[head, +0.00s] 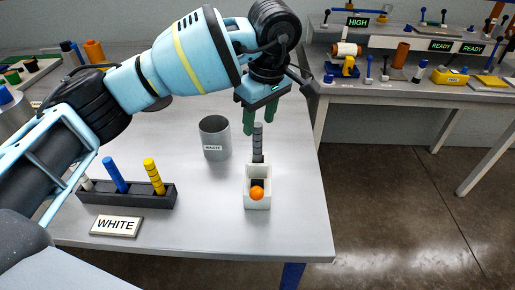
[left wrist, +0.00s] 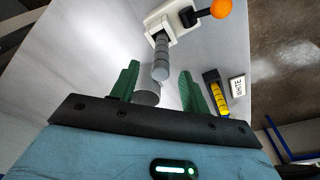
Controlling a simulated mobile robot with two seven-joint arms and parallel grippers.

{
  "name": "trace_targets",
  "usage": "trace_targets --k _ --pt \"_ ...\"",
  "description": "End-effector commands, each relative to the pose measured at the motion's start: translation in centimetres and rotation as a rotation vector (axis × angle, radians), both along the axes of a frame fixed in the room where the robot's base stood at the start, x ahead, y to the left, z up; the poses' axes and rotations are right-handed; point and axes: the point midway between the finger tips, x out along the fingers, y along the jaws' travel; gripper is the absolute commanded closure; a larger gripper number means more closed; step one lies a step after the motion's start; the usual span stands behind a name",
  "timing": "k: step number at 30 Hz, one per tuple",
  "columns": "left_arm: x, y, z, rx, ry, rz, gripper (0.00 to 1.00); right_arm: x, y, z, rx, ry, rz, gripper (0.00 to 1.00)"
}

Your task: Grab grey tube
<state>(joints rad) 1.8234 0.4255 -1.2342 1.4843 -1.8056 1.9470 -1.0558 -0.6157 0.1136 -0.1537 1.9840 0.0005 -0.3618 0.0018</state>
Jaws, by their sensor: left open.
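The grey tube (head: 257,143) is a ribbed, upright cylinder at the back of a small white holder (head: 251,202) on the table. It also shows in the left wrist view (left wrist: 160,58), between the fingers in the picture. My left gripper (head: 260,120) has green fingers, spread apart and pointing down. It is just above and around the tube's top in the head view; whether it touches the tube I cannot tell. The fingers also show in the left wrist view (left wrist: 158,85), with nothing clamped. My right gripper is not in view.
A grey waste cup (head: 214,140) stands left of the holder. An orange ball (head: 257,193) on a black part sits at the holder's front. A black rack (head: 125,194) holds blue and yellow tubes, behind a WHITE sign (head: 117,226). The table's right edge is close.

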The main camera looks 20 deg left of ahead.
Motion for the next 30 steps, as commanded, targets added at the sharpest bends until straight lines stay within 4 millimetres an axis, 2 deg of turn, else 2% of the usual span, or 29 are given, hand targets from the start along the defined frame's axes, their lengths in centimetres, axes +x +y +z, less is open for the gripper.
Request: trace_targets --k 8,18,26,27,30 --pt "0.0 0.2 -1.2 0.001 0.0 0.0 0.54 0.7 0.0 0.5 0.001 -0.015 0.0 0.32" --pt "0.1 0.7 -5.3 -0.001 -0.002 0.0 0.54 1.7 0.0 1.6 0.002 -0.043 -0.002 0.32" --pt "0.2 0.8 -5.7 -0.001 -0.002 0.0 0.54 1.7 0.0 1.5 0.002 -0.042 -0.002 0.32" --pt "0.2 0.8 -5.7 -0.001 -0.002 0.0 0.55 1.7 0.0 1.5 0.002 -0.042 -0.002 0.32" --pt "0.2 0.8 -5.7 -0.001 -0.002 0.0 0.68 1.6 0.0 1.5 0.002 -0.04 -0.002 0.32"
